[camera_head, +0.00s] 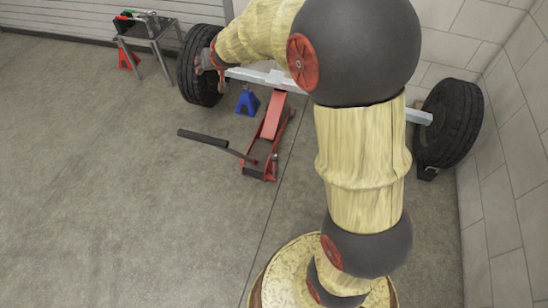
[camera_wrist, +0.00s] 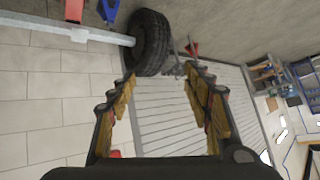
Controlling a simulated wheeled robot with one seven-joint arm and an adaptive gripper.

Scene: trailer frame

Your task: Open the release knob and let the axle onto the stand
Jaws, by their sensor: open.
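The red floor jack (camera_head: 269,130) stands under the pale axle (camera_head: 252,76), its lifting arm raised toward it. Its black handle (camera_head: 203,138) points left. I cannot clearly make out the release knob. The blue stand (camera_head: 247,101) stands on the floor below the axle, left of the jack; whether it touches the axle is unclear. My gripper (camera_head: 204,66) is by the left wheel, away from the jack body. In the wrist view my gripper (camera_wrist: 160,74) is open and empty, with the tyre (camera_wrist: 149,42) beyond its fingers and the axle (camera_wrist: 88,32) at upper left.
The right tyre (camera_head: 450,122) stands near the tiled wall, with a dark block (camera_head: 427,173) beneath. A small work table (camera_head: 148,34) with tools stands at the back left, a red stand (camera_head: 128,58) beside it. The floor at left is clear. My arm hides part of the axle.

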